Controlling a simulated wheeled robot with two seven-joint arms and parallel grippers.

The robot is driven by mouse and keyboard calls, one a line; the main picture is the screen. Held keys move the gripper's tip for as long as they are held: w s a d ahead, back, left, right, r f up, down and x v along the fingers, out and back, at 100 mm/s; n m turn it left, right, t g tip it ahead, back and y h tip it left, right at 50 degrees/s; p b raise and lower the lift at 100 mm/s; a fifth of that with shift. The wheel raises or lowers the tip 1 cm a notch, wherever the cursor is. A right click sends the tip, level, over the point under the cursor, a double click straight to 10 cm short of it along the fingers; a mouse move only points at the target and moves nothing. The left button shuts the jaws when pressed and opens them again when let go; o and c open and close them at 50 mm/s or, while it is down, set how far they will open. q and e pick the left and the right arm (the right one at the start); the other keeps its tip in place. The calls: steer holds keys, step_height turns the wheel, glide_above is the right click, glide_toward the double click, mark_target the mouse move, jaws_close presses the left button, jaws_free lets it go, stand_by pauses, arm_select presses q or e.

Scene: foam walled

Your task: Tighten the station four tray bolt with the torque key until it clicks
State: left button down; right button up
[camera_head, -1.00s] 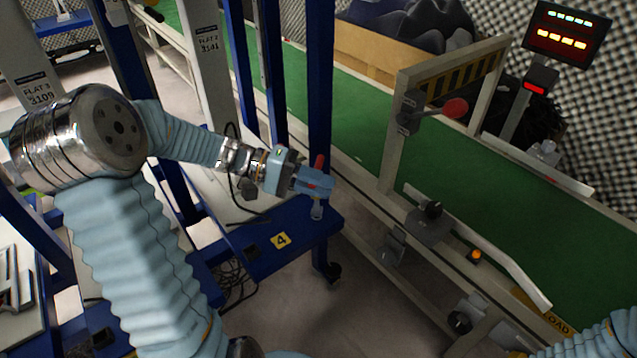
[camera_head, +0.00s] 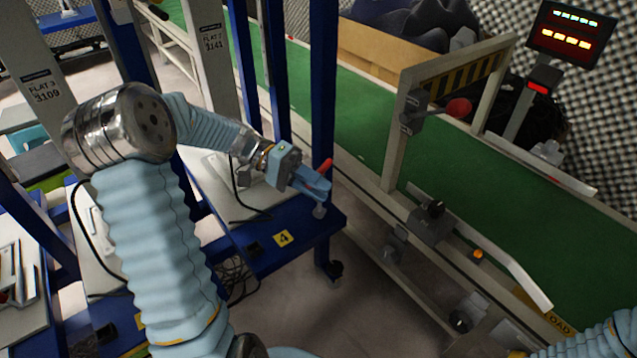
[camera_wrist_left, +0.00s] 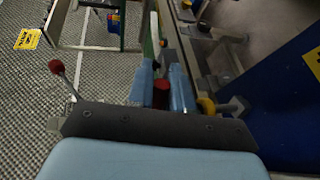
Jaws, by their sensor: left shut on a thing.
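My left gripper (camera_head: 312,184) is shut on the torque key (camera_head: 325,165), whose red handle sticks up between the fingers. The gripper is over the corner of the blue station four tray (camera_head: 273,263), which bears a yellow label with a 4 (camera_head: 283,239). Below the fingers a pale bolt (camera_head: 319,211) shows at the tray corner; I cannot tell if the key's tip is seated on it. In the left wrist view the red handle (camera_wrist_left: 161,94) shows between the two blue fingers. My right arm shows at the lower right; its gripper is out of frame.
A blue post (camera_head: 322,100) stands right behind the gripper. The green conveyor (camera_head: 370,130) with its metal frame runs along the right. A red-knobbed lever (camera_head: 458,108) and a lit display (camera_head: 567,36) stand beyond.

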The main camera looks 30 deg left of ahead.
arm_select(q)
steer(key=shift+a+r+m+g+p, duration=0.15)
steer(key=shift+m+g+p, duration=0.15)
steer(key=shift+m+g, duration=0.25)
steer(key=shift+a+r+m+g+p, duration=0.1)
steer(key=shift+m+g+p, duration=0.2)
steer(key=shift+m+g, duration=0.25)
steer(key=shift+a+f+m+g, duration=0.1)
steer(key=shift+a+m+g, duration=0.1)
steer(key=shift+m+g, duration=0.45)
steer(key=shift+s+a+f+g+y, duration=0.15)
steer(key=shift+g+y, duration=0.15)
steer(key=shift+g, duration=0.15)
